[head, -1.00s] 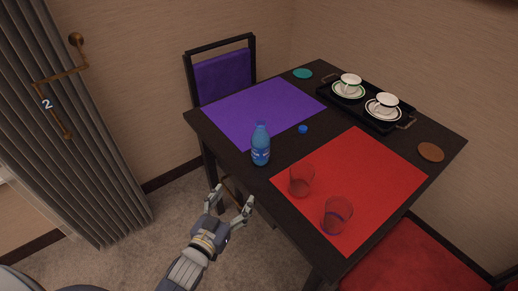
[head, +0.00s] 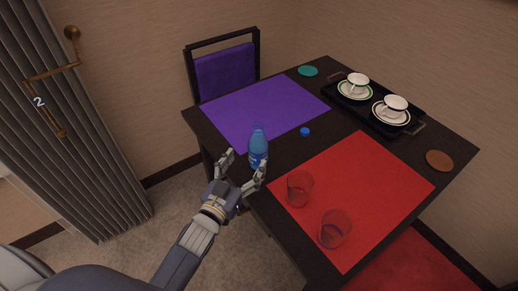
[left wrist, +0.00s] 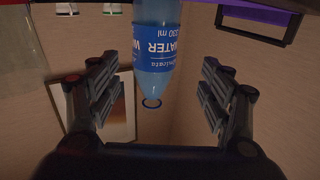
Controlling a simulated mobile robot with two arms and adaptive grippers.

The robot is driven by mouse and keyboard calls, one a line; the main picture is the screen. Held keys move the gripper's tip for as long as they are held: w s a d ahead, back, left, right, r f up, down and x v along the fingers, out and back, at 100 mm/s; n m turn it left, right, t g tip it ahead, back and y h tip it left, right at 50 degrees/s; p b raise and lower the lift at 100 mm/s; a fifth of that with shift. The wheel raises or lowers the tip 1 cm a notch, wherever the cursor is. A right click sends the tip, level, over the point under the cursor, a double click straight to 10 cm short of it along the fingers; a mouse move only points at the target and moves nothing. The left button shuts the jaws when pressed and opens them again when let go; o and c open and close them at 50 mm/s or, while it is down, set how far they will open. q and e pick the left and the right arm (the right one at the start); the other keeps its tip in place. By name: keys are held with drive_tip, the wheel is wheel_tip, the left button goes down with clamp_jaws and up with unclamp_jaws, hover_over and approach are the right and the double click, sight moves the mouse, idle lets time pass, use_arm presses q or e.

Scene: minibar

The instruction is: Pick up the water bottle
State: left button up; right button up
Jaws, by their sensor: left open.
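The blue water bottle (head: 258,146) stands upright near the left edge of the dark table, between the purple and red mats. My left gripper (head: 246,168) is open at the table's near left edge, with its fingers close to the bottle's lower part. In the left wrist view the bottle (left wrist: 155,50) appears upside down, its label reading WATER, roughly centred between the two spread fingers of the left gripper (left wrist: 155,95). I cannot tell whether either finger touches it. My right gripper is not in view.
Two clear glasses stand near the red mat's left edge (head: 375,200), close to the bottle: one glass (head: 299,188) and another (head: 334,229). A blue cap (head: 305,132) lies right of the bottle. A black tray (head: 416,127) holds cups on saucers.

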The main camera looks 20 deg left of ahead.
sight(254, 154)
use_arm(q)
drive_tip(key=shift+w+d, duration=0.15)
drive_tip(key=shift+w, duration=1)
drive_tip(key=w, duration=0.2)
drive_tip(key=w+d, duration=0.1)
drive_tip(key=w, duration=0.1)
drive_tip(key=shift+d+r+p, duration=0.15)
drive_tip(key=shift+d+p, duration=0.05)
drive_tip(key=shift+p, duration=0.15)
drive_tip(key=shift+w, duration=0.45)
drive_tip(key=shift+s, duration=0.1)
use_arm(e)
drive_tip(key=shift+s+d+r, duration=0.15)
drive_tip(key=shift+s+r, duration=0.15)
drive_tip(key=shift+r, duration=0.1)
use_arm(q)
drive_tip(key=c, duration=1.4)
drive_tip(key=shift+r, duration=0.15)
